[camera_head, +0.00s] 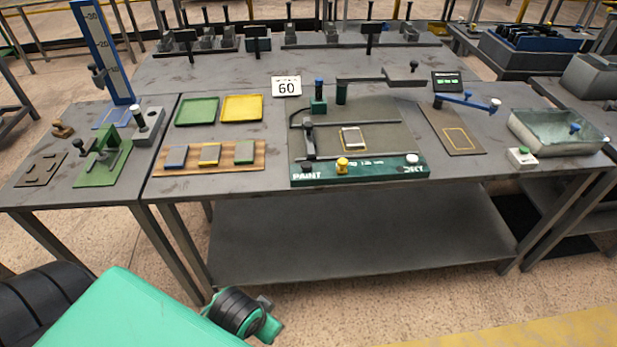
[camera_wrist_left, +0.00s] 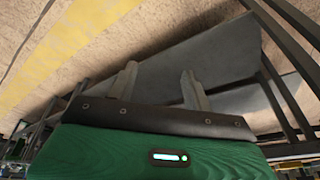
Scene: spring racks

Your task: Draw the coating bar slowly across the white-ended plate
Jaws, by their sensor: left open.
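The white-ended plate (camera_head: 353,138) lies flat on the dark bed of the coating station (camera_head: 385,138), inside a thin yellow outline. What looks like the coating bar (camera_head: 309,141), a dark bar with an upright black knob, sits at the left side of the bed, apart from the plate. My left gripper (camera_wrist_left: 160,72) shows in the left wrist view with its two grey fingers spread and nothing between them. It faces the underside area of a table, away from the plate. My right gripper is not in view.
A wooden rack (camera_head: 258,161) with blue, yellow and green-marked plates lies left of the station. Green (camera_head: 197,111) and yellow (camera_head: 242,108) trays sit behind it. A blue-handled swing arm (camera_head: 467,100) and metal basin (camera_head: 530,135) stand to the right. A lower shelf (camera_head: 355,235) is bare.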

